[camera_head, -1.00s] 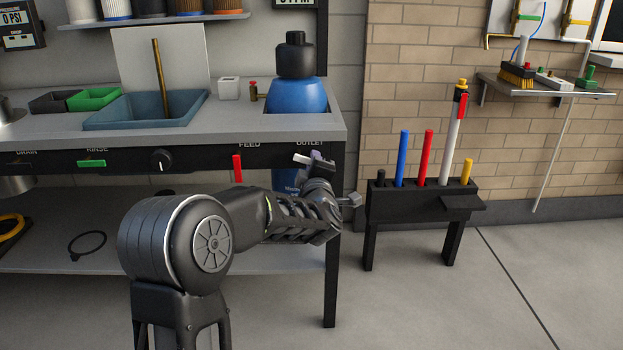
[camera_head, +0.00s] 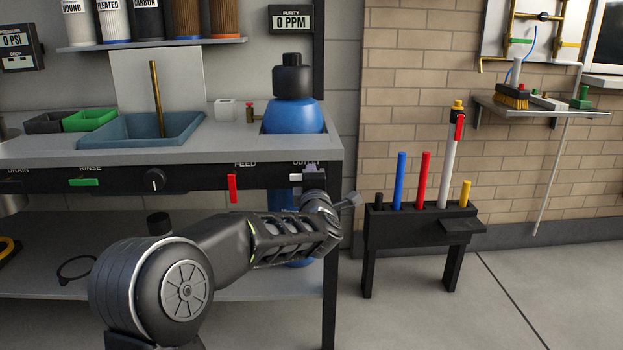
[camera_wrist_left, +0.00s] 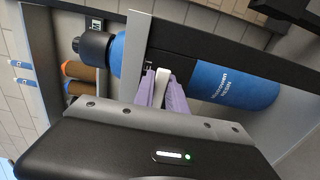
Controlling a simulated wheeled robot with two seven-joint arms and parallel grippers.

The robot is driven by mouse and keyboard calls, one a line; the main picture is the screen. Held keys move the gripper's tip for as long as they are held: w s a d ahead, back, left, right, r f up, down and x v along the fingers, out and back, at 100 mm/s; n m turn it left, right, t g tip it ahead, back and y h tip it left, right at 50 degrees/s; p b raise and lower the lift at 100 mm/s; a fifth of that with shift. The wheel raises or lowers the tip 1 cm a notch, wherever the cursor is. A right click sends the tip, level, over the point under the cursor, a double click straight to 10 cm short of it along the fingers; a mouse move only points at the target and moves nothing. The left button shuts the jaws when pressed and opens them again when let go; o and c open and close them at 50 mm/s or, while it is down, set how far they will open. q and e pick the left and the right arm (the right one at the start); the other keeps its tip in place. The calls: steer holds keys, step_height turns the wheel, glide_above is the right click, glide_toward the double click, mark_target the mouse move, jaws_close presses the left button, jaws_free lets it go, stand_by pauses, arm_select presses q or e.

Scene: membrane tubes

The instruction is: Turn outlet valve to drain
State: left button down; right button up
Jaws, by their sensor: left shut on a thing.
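The outlet valve's white handle (camera_head: 295,177) sits under the OUTLET label at the right end of the black bench front and looks roughly level. In the left wrist view the purple fingers of the left gripper (camera_wrist_left: 161,91) are shut on the white handle (camera_wrist_left: 162,78), one on each side. The right gripper is not in view.
The red feed handle (camera_head: 233,188) hangs down to the left, with a black knob (camera_head: 154,180) and the green rinse handle (camera_head: 84,182) beyond. A black tube stand (camera_head: 412,222) is at right.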

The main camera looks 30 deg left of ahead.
arm_select(q)
steer(key=c, duration=1.4)
jaws_free()
steer(key=shift+o, duration=0.2)
steer(key=shift+r, duration=0.1)
